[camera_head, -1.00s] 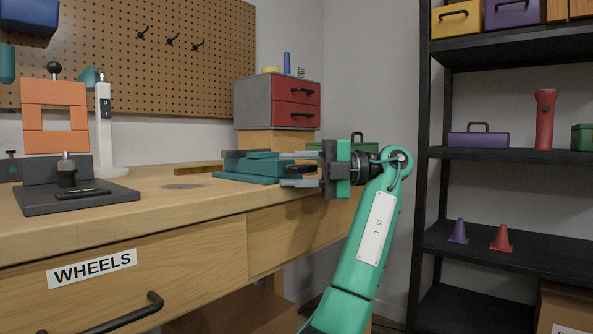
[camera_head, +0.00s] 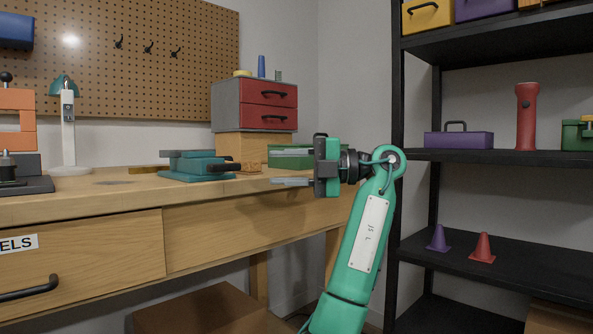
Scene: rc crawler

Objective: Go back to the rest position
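A green toolbox (camera_head: 275,157) on the bench is partly hidden behind the gripper.
The wooden workbench (camera_head: 110,205) fills the left side, with a teal vise (camera_head: 195,168), a red-drawer cabinet (camera_head: 268,103) and a lamp (camera_head: 67,125) on it. A black shelf unit (camera_head: 500,155) stands at the right. A cardboard box (camera_head: 200,312) sits under the bench.

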